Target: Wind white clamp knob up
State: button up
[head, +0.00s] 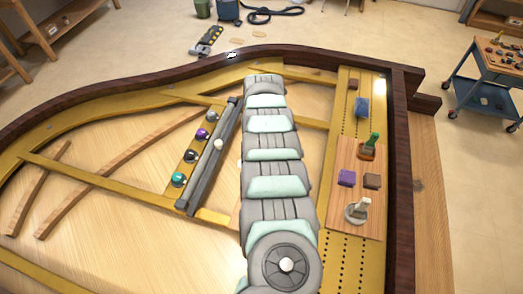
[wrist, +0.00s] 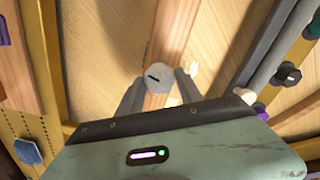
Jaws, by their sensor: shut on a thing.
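In the wrist view, a pale grey-white round clamp knob (wrist: 160,76) with a dark slot-like mark on its top sits over a wooden strip. My gripper (wrist: 160,84) is shut on it, with one grey finger against each side. A small white piece (wrist: 193,70) shows just beyond the right finger; I cannot tell whether it belongs to the same clamp. In the head view my arm hides the gripper and the held knob.
Right of the arm, a wooden board (head: 346,160) holds a green-handled tool (head: 371,142) and a pale-handled piece (head: 359,208). A blue block (head: 362,106) lies behind it.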

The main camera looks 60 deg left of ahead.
jog(key=shift+f+n+b, duration=0.1)
jog(key=shift+n+b, duration=0.55)
jog(key=shift+n, duration=0.45)
jog(key=o, duration=1.4)
notch_tip(320, 180, up, 11)
jog(key=shift+b, duration=0.45)
